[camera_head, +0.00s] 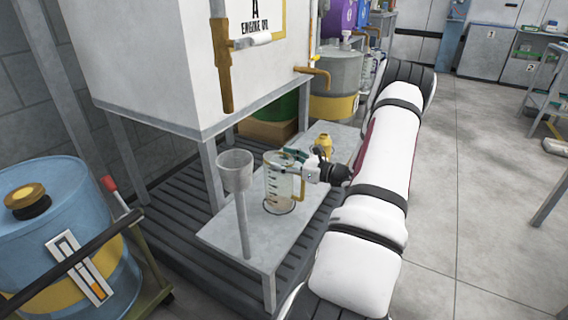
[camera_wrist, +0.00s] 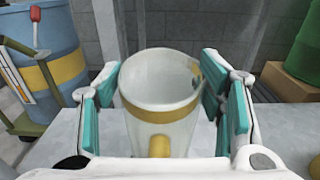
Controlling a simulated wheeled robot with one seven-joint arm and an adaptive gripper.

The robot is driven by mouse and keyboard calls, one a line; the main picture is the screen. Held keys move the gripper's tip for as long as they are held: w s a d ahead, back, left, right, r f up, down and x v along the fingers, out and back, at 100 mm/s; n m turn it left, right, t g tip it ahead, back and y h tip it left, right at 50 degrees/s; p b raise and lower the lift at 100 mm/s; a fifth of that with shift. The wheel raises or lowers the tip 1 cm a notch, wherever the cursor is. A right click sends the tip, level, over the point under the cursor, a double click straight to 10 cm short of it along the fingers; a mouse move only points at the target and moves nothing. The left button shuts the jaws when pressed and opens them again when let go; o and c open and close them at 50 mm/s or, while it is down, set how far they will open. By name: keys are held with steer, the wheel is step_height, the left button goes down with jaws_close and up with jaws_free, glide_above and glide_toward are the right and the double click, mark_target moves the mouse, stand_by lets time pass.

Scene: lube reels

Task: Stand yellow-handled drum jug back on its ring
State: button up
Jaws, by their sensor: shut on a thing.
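The clear drum jug (camera_head: 272,182) has dark measuring marks and a yellow handle (camera_head: 300,190). It stands upright at the small grey bench. A dark ring (camera_head: 281,211) shows around its base on the bench top; whether the jug's bottom fully touches the bench I cannot tell. My gripper (camera_head: 290,158) is shut on the jug near its upper part. In the wrist view the teal-padded fingers flank the jug (camera_wrist: 160,75), with its yellow band and handle (camera_wrist: 159,146) facing the camera. The jug's bottom is hidden there.
A grey funnel on a post (camera_head: 235,172) stands left of the jug. A small yellow container (camera_head: 323,146) is behind it on the bench (camera_head: 222,236). The white oil tank (camera_head: 190,60) with taps overhangs the left. A blue drum (camera_head: 60,225) stands front left.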

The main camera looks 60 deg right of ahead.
steer(key=o, duration=1.9)
steer(key=shift+o, duration=0.2)
steer(key=shift+r, duration=0.1)
steer(key=shift+s+d, duration=0.1)
steer(key=shift+s, duration=0.3)
steer(key=s+p, duration=0.3)
steer(key=s, duration=0.8)
steer(key=shift+s+d+r, duration=0.15)
steer(key=shift+d, duration=0.25)
